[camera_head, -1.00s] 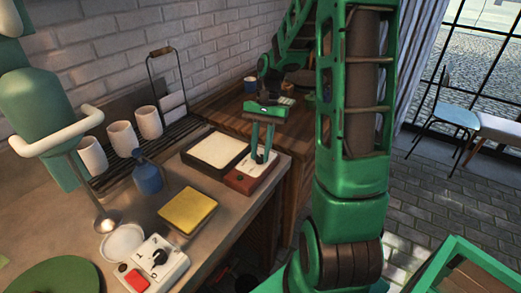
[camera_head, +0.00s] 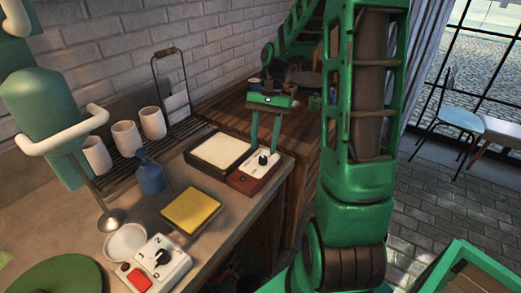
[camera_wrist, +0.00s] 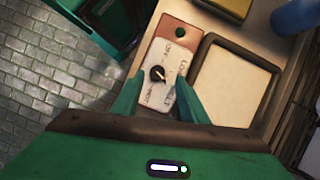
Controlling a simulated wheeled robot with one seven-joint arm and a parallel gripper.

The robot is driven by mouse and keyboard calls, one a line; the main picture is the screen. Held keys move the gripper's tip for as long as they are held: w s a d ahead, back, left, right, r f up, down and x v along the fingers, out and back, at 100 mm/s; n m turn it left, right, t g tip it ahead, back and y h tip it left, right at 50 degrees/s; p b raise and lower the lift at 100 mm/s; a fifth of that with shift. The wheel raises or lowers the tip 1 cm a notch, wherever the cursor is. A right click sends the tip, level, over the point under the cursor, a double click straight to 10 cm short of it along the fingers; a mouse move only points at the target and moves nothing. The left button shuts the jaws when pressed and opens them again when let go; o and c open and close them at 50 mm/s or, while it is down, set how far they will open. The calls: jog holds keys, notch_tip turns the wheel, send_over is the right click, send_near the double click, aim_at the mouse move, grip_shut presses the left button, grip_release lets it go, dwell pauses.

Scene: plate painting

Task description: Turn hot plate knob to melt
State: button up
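The hot plate has a pale square top (camera_head: 219,151) in a dark frame, which also shows in the wrist view (camera_wrist: 232,90). Beside it is a red-brown control box (camera_head: 243,184) with a white labelled panel. Its dark round knob (camera_head: 263,160) sits on that panel. In the wrist view the knob (camera_wrist: 157,74) has words around it, among them OFF, LOW, MELT and HOT.
A second control panel (camera_head: 172,264) with a knob and red button is at the front. A wooden surface with small items lies behind the hot plate.

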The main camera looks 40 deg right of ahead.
jog(key=v, duration=0.7)
jog(key=shift+w+r, duration=0.25)
jog(key=shift+r, duration=0.1)
jog(key=shift+d, duration=0.1)
